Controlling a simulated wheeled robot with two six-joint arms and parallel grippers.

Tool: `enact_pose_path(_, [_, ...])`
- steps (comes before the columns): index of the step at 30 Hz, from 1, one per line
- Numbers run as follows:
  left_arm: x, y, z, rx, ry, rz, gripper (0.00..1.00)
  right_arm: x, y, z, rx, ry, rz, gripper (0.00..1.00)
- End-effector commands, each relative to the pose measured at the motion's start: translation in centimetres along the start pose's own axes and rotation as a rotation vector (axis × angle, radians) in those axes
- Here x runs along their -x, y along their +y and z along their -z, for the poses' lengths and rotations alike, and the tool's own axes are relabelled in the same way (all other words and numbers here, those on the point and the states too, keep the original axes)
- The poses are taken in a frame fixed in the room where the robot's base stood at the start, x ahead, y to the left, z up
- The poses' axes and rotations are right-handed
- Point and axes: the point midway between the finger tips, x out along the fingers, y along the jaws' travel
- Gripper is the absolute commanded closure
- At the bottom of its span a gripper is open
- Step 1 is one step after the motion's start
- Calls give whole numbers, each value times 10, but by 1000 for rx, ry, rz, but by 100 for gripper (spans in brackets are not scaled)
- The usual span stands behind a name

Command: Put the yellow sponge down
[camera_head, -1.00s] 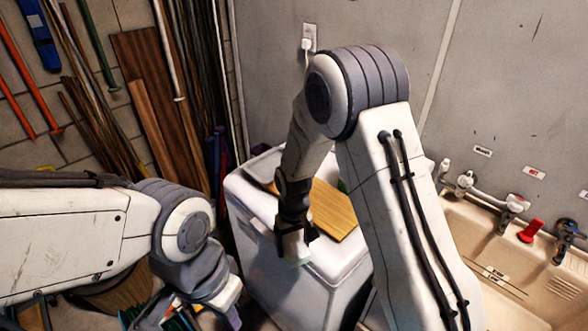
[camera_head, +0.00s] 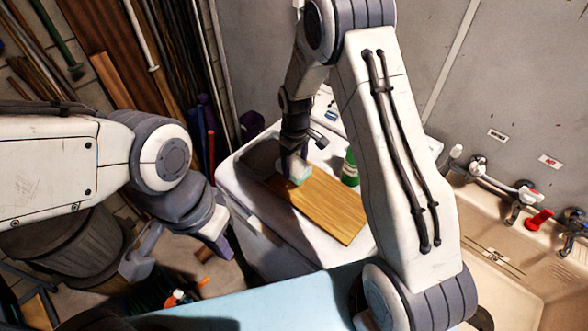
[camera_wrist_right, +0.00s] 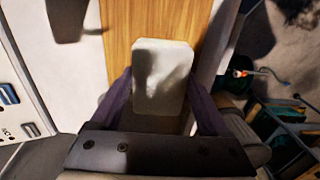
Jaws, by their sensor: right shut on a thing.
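My right gripper (camera_head: 294,172) is shut on the sponge (camera_head: 300,171), whose visible face looks pale, with a yellowish lower edge. It is over the far left end of a wooden board (camera_head: 325,207) on the white machine. In the right wrist view the sponge (camera_wrist_right: 162,78) sits between both fingers of the right gripper (camera_wrist_right: 163,100), with the board (camera_wrist_right: 120,20) beneath. I cannot tell whether the sponge touches the board. My left gripper (camera_head: 180,258) is low at the left, with its fingers apart and nothing seen between them.
A green bottle (camera_head: 350,168) stands just beyond the board, close to my right arm. The white machine (camera_head: 290,235) has a bare strip in front of the board. A beige sink (camera_head: 500,235) with taps is at the right. A light blue surface (camera_head: 270,300) lies in front.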

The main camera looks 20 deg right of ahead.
Motion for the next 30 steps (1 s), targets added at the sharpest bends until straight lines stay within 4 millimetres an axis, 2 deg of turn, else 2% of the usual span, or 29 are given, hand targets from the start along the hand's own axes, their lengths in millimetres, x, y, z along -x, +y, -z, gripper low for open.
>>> enact_pose_path(9, [17,1,1,-3,0,0,100,-39,-2,0,1,-2,1,82])
enact_pose_path(22, [12,1,1,-2,0,0,100,-48,-1,1,1,1,0,82])
enact_pose_path(23, [13,1,1,-2,0,0,100,-47,-1,1,1,1,-1,13])
enact_pose_path(24, [13,1,1,-2,0,0,100,-46,-1,1,1,1,0,0])
enact_pose_path(30, [14,1,1,-2,0,0,100,-46,-1,1,1,1,0,0])
